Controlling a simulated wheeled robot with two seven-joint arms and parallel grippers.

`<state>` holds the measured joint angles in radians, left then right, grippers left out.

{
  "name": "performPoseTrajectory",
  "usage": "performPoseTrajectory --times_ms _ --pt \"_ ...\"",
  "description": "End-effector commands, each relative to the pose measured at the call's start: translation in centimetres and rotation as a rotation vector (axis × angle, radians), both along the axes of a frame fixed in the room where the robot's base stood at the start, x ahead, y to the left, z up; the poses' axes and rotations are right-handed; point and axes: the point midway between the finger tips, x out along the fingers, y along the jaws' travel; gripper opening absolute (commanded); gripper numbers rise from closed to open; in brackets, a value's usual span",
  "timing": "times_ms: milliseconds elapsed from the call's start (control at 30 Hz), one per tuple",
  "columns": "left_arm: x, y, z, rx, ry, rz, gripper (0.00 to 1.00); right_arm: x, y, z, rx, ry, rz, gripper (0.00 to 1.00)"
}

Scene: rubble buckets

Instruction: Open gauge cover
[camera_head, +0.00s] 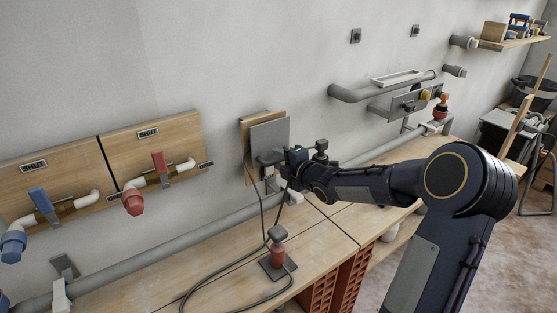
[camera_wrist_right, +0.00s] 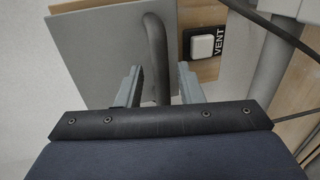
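The gauge cover is a flat grey plate (camera_head: 270,134) on a wooden board (camera_head: 246,130) on the wall, in the middle of the head view. In the right wrist view the plate (camera_wrist_right: 95,60) fills the upper left, with a curved grey bar handle (camera_wrist_right: 155,50) in front of it. My right gripper (camera_head: 274,160) is at the plate's lower part. In the wrist view its two fingers (camera_wrist_right: 160,76) are apart, one on each side of the bar, with a visible gap on the right. What lies behind the plate is hidden. My left gripper is not in view.
A white square button (camera_wrist_right: 203,46) labelled VENT sits right of the plate. Red (camera_head: 159,163) and blue (camera_head: 41,203) valve levers are at the left. A grey pipe (camera_head: 160,238) runs along the wall.

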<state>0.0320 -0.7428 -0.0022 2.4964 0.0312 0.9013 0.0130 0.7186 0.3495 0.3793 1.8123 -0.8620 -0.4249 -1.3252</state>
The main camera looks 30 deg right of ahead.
Motion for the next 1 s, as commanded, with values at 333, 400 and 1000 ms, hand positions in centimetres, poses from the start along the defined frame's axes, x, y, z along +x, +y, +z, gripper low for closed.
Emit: performPoseTrajectory --times_ms 333,400,1000 --pt "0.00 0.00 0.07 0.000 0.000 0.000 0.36 1.14 0.14 -0.28 0.001 0.001 0.000 0.34" --pt "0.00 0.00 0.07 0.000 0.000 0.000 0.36 1.13 0.15 -0.28 0.001 0.001 0.000 0.34" --pt "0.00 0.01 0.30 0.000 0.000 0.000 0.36 1.05 0.17 -0.18 0.001 0.007 0.001 0.00"
